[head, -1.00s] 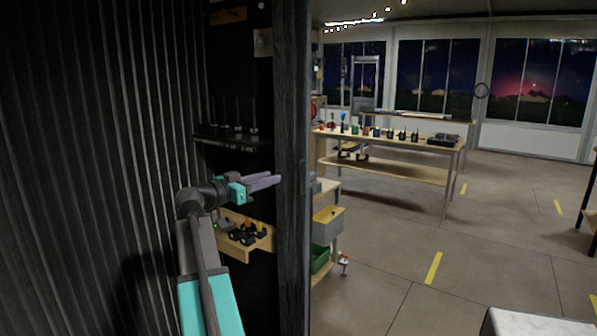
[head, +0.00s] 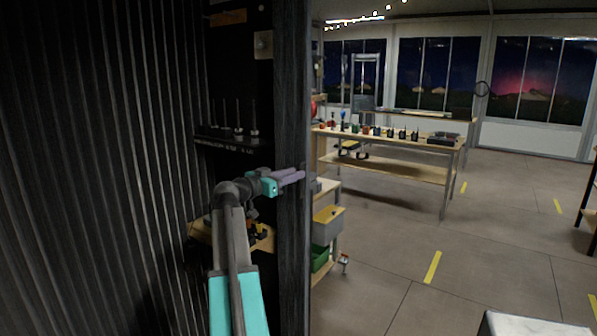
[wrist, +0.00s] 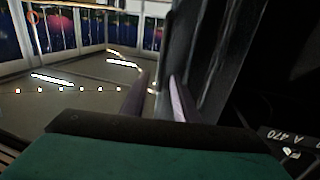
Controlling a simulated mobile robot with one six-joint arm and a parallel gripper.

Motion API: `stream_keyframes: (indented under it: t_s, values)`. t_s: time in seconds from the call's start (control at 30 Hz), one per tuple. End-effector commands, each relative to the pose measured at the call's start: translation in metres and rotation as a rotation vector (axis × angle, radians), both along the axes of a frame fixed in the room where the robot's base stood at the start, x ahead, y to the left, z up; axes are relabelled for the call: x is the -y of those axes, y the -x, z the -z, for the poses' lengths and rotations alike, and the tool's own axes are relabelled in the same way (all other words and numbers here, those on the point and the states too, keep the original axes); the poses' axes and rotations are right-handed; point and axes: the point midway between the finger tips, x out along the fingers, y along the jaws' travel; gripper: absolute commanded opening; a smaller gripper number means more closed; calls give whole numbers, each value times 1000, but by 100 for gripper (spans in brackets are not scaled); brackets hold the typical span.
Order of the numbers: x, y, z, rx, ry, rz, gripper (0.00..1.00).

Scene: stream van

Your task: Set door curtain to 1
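A dark, ribbed, curtain-like surface (head: 100,170) fills the left of the head view. A dark grey upright strip (head: 292,110) stands at the edge of the opening; I cannot tell whether it is the door curtain's edge or a post. My gripper (head: 303,176) has purple fingers and is in front of this strip, pointing right. In the wrist view, my gripper (wrist: 158,95) has its fingers apart with a gap between them. The strip (wrist: 195,50) rises behind and beside the fingers there. Whether they touch it cannot be told.
A dark rack (head: 232,137) and a wooden shelf (head: 205,230) with small items sit behind my arm. Right of the strip are a grey bin (head: 327,228), a green bin (head: 320,259) and a long workbench (head: 400,143). The floor (head: 400,240) beyond is largely clear.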

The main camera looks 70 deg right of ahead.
Motion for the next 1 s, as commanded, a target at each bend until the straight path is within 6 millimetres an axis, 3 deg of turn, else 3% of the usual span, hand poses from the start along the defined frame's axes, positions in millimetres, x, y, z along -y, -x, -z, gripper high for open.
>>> stream_keyframes:
  t_s: [0.3, 0.67, 0.83, 1.0]
  values:
    - [27, 13, -1, 1, 0, 1, 28]
    - [29, 14, 0, 0, 0, 0, 28]
    - [29, 14, 0, 0, 0, 1, 0]
    - [22, 14, 0, 1, 0, -2, 0]
